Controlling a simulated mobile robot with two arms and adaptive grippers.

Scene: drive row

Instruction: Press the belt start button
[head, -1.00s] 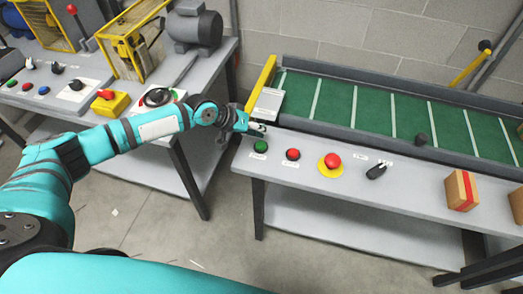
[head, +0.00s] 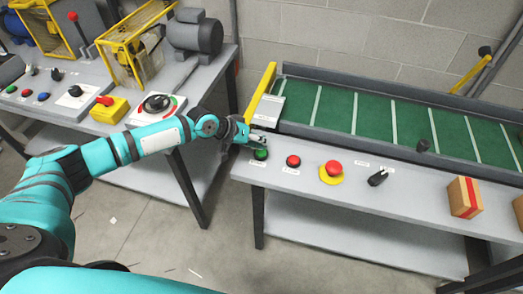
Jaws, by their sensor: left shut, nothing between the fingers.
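The green button (head: 261,155), which looks like the belt start button, sits at the left end of the conveyor bench's front ledge. Its label is too small to read. My left gripper (head: 262,139) is shut and empty, just behind and above the green button in the head view. I cannot tell whether it touches anything. The green conveyor belt (head: 372,113) with white stripes runs behind the ledge. My right gripper is out of view.
Right of the green button are a red button (head: 293,161), a red mushroom button on a yellow base (head: 332,170), a black switch (head: 377,178) and a cardboard box (head: 464,197). A second bench with a motor (head: 197,34) stands at the left.

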